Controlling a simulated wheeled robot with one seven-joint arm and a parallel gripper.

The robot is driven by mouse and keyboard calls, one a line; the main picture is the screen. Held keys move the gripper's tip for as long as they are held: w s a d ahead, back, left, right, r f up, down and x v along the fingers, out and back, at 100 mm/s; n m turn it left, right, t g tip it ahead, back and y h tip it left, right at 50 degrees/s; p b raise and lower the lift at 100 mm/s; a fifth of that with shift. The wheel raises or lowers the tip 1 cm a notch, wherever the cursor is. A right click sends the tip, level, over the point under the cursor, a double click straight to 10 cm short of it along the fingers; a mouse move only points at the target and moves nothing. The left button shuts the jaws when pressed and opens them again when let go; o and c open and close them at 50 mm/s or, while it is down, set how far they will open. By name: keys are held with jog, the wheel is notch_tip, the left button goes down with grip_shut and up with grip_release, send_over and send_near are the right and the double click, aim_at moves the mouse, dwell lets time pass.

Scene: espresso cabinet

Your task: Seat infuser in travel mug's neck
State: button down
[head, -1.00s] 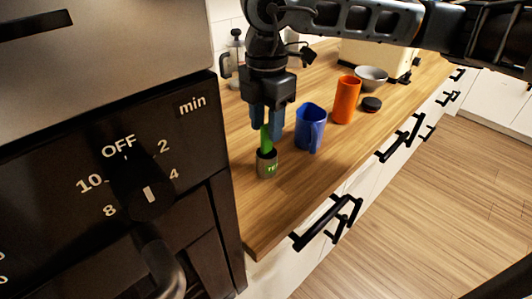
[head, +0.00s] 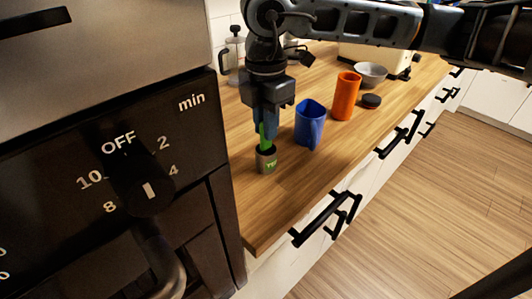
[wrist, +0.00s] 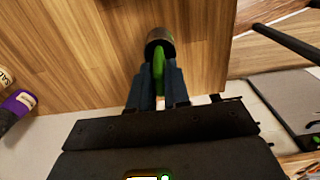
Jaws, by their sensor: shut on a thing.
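A slim green infuser (head: 263,139) stands upright with its lower end inside a small dark grey holder (head: 267,164) with green lettering, on the wooden counter. My gripper (head: 266,138) points straight down and is shut on the infuser's upper part. In the wrist view the infuser (wrist: 158,68) runs from between the fingers into the dark holder (wrist: 160,40). The infuser's lower end is hidden inside the holder. An orange cylinder (head: 346,97), likely the travel mug, stands farther back to the right; its inside cannot be made out.
A blue pitcher (head: 310,126) stands between my gripper and the orange cylinder. A dark round lid (head: 371,101) and a grey bowl (head: 371,73) are beside the cylinder. A glass press (head: 235,52) stands at the back left. The oven (head: 110,170) fills the left; the counter's front is clear.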

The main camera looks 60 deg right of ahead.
jog(key=shift+r, duration=0.1)
dwell(0.3)
jog(key=shift+r, duration=0.55)
notch_tip(320, 180, up, 2)
jog(key=shift+r+b, duration=0.25)
jog(key=shift+b, duration=0.3)
jog(key=s+d+r+b, duration=0.2)
jog(key=s+d+r, duration=0.5)
jog(key=s, duration=0.2)
jog(key=shift+s, duration=0.25)
jog(key=shift+r, duration=0.1)
